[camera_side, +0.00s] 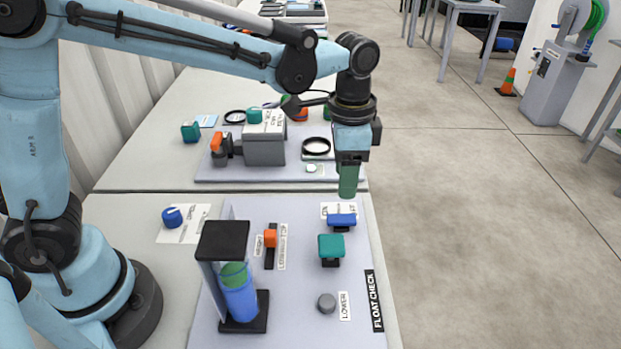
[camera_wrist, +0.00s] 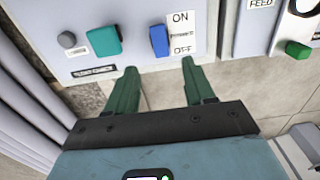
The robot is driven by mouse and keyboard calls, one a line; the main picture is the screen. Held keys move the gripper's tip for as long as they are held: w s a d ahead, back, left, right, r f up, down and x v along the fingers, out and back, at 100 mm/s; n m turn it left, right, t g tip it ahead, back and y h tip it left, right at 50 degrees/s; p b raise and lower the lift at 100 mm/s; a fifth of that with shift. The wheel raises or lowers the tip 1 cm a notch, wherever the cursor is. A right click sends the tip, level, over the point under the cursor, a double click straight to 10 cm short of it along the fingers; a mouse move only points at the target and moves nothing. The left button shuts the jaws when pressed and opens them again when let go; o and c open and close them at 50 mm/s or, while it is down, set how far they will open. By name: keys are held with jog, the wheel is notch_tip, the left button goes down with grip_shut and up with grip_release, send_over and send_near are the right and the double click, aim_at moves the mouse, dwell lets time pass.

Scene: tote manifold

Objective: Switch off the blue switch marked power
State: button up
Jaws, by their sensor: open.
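The blue switch (camera_side: 342,220) stands near the far right edge of the grey float-check panel (camera_side: 350,290). In the wrist view, the blue switch (camera_wrist: 159,40) lies beyond my fingertips, roughly in line with the gap between them. A white label (camera_wrist: 182,34) beside it reads ON at one end and OFF at the other, with small blurred lettering between. I cannot tell which end the switch is tipped toward. My gripper (camera_side: 348,190), with green fingers, is above and close to the switch in the side view. In the wrist view, my gripper (camera_wrist: 158,66) is open and empty.
A teal block (camera_side: 331,246) sits close to the switch on its near side. A grey knob (camera_side: 326,303), an orange lever (camera_side: 270,238) and a framed cylinder with blue liquid (camera_side: 240,300) share the panel. A second panel (camera_side: 225,173) lies behind. Open floor is to the right.

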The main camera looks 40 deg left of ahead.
aim_at(342, 218)
notch_tip(342, 218, down, 9)
dwell(0.4)
jog(key=shift+c, duration=0.4)
